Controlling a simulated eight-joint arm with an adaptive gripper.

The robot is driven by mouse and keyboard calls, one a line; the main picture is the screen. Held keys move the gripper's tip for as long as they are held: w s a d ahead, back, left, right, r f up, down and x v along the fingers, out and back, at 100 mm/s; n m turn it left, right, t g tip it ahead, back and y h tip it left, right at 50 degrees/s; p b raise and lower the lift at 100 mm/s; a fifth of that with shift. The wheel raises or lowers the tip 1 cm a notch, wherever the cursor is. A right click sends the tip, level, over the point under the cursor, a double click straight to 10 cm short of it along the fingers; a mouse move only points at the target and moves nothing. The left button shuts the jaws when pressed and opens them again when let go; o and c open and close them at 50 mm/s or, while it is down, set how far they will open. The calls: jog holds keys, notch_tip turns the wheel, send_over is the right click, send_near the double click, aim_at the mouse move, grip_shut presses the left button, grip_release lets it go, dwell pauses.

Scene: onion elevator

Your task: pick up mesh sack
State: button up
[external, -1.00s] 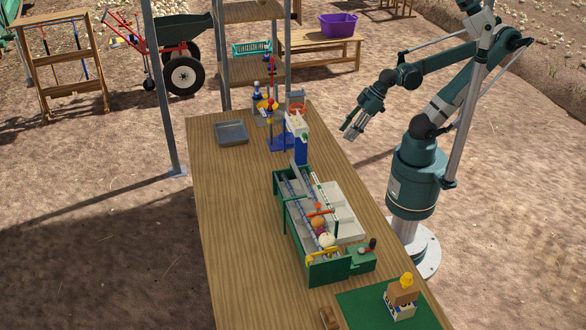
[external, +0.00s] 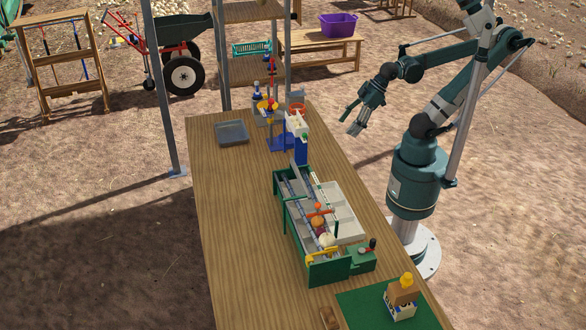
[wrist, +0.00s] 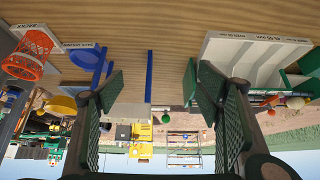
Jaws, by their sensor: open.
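An orange-red mesh sack (wrist: 30,54), shaped like an open-topped netted cup, shows at the left of the wrist view. In the external view its orange rim (external: 297,107) shows at the table's far end, partly behind a white-topped blue stand. My gripper (external: 350,122) is in the air off the table's right side, to the right of the sack and apart from it. In the wrist view the two dark green pads of my gripper (wrist: 157,88) are spread wide with nothing between them.
A green sorting machine (external: 327,270) with grey trays and small onions stands mid-table. The blue stand (external: 301,150) is near the sack. A grey tray (external: 231,132) lies at the far left. A green mat (external: 365,312) is at the near end. The table's left side is clear.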

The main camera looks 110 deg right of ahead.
jog(key=w+d+r+m+g+h+p, duration=0.1)
jog(key=w+d+r+m+g+p, duration=0.15)
jog(key=w+d+m+p, duration=0.4)
jog(key=w+d+r+m+g+h+p, duration=0.1)
jog(key=w+d+r+m+h, duration=0.15)
jog(key=d, duration=0.65)
jog(key=m+g+p, duration=0.4)
jog(key=m+p, duration=0.3)
jog(key=m, duration=0.2)
send_near(298, 107)
jog(key=shift+h, duration=0.45)
jog(key=f, duration=0.4)
jog(key=w+a+f, duration=0.1)
jog(key=f, duration=0.1)
jog(key=shift+a, duration=0.1)
jog(key=shift+f, duration=0.55)
jog(key=shift+f, duration=0.1)
jog(key=shift+x, duration=1.2)
